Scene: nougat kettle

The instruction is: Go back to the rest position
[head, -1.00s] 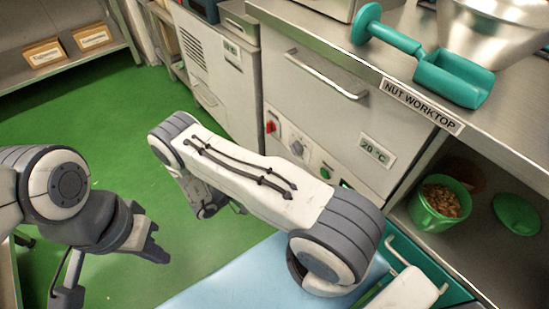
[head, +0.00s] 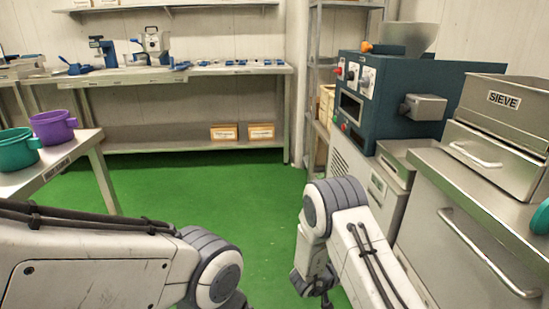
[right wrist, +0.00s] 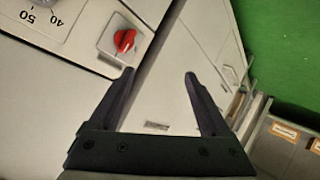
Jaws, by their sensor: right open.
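My right gripper (right wrist: 160,74) is open in the right wrist view, with nothing between its two dark fingers. Behind the fingers are a pale cabinet front and a red knob (right wrist: 124,40); I cannot tell how far away they are. In the head view my right arm is folded downward at the lower right of centre, its dark end low over the green floor. My left arm comes in from the left with its joint at the bottom edge; the left gripper is out of the picture.
At right stand a steel counter with a sieve box (head: 503,106) and a blue machine (head: 398,100). At left a table holds a purple pot (head: 54,127) and a teal pot (head: 18,150). A long bench (head: 190,72) lines the back wall. The green floor (head: 210,185) between is clear.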

